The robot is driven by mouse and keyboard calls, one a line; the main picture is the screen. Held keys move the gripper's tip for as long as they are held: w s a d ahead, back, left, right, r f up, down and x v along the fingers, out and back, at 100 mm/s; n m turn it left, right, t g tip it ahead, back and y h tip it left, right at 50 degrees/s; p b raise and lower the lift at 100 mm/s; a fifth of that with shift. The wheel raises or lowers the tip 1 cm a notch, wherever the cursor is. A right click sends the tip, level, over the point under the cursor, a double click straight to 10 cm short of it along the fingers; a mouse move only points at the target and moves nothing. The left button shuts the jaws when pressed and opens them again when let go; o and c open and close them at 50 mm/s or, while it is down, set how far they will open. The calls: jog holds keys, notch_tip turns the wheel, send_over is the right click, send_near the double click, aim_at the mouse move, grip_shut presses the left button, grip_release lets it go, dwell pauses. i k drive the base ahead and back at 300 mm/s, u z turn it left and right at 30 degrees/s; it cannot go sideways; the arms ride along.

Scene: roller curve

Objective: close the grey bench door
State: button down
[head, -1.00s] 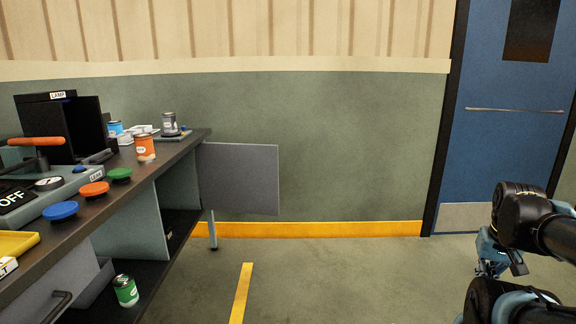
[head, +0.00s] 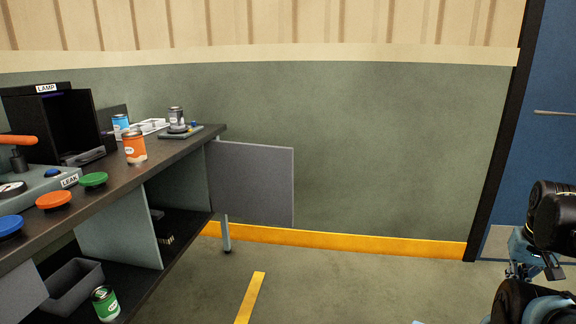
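The grey bench door (head: 252,184) is a flat panel at the far end of the bench (head: 150,178). It stands open, sticking out to the right from the bench's far end, with the compartment beside it open to view. My gripper (head: 524,270) is at the right edge of the head view, far from the door and touching nothing that I can see. Its fingers are small and partly hidden by my arm, so I cannot tell whether it is open or shut.
On the bench top stand an orange can (head: 134,147), several coloured buttons and a black lamp box (head: 50,125). A green can (head: 105,303) and a grey bin (head: 75,287) are on the lower shelf. Open floor (head: 360,285) with a yellow stripe (head: 250,298) lies right of the bench.

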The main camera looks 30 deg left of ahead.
aim_at(254, 182)
jog(key=u, duration=0.4)
jog(key=i, duration=0.95)
jog(key=u, duration=1.05)
jog(key=i, duration=0.65)
jog(key=u, duration=0.45)
